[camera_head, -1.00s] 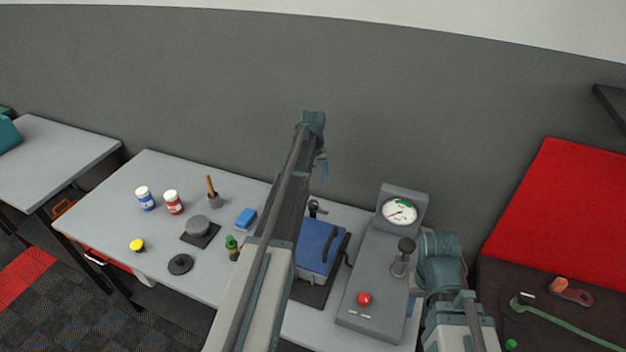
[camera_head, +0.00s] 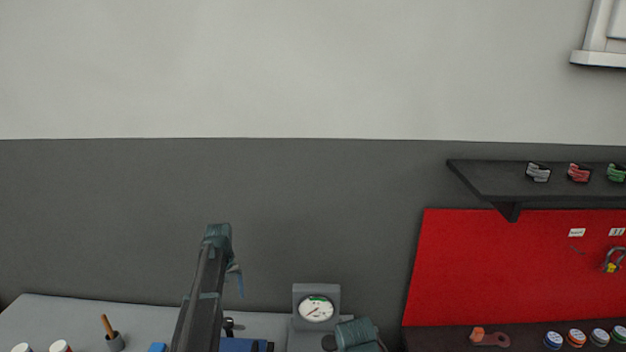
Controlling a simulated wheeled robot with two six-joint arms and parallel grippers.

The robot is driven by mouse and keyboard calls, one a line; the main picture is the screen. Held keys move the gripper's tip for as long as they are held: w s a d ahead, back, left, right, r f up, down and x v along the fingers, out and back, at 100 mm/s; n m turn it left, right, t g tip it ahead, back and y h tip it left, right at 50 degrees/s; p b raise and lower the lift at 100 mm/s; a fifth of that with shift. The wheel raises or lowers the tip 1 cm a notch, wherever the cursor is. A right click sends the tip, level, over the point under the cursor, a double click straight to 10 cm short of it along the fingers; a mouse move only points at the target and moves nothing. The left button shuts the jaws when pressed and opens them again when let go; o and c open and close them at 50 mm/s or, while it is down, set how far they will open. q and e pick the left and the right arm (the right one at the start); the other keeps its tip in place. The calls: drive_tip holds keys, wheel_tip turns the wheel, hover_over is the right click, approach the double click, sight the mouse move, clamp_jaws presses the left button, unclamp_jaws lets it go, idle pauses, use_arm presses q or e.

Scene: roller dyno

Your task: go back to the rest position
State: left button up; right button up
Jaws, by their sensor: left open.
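My left arm rises from the bottom of the head view. Its left gripper (camera_head: 238,278) hangs from the wrist in front of the dark grey wall, above the back of the grey table. It is open and seems to hold nothing. A teal part of my right arm shows at the bottom edge, beside the gauge. My right gripper is out of view.
A gauge box (camera_head: 316,290) and a blue box (camera_head: 238,345) stand near my left arm. A holder with a brown stick (camera_head: 115,342) is on the table (camera_head: 60,308). A dark shelf (camera_head: 490,184) and red board (camera_head: 480,265) are at right.

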use_arm(q)
drive_tip(key=s+d+f+m+b, duration=0.3)
drive_tip(key=s+d+f+b, duration=0.1)
drive_tip(key=s+d, duration=0.5)
drive_tip(key=s+d+f+m+b, duration=0.3)
drive_tip(key=s+d+f+b, duration=0.1)
drive_tip(key=s+d, duration=0.5)
drive_tip(key=s+d+f+m+y+b, duration=0.1)
drive_tip(key=s+d+f+m+b, duration=0.2)
drive_tip(key=s+d, duration=0.6)
drive_tip(key=shift+s+f+b, duration=1.05)
drive_tip(key=shift+s+f, duration=0.25)
drive_tip(key=shift+f, duration=0.25)
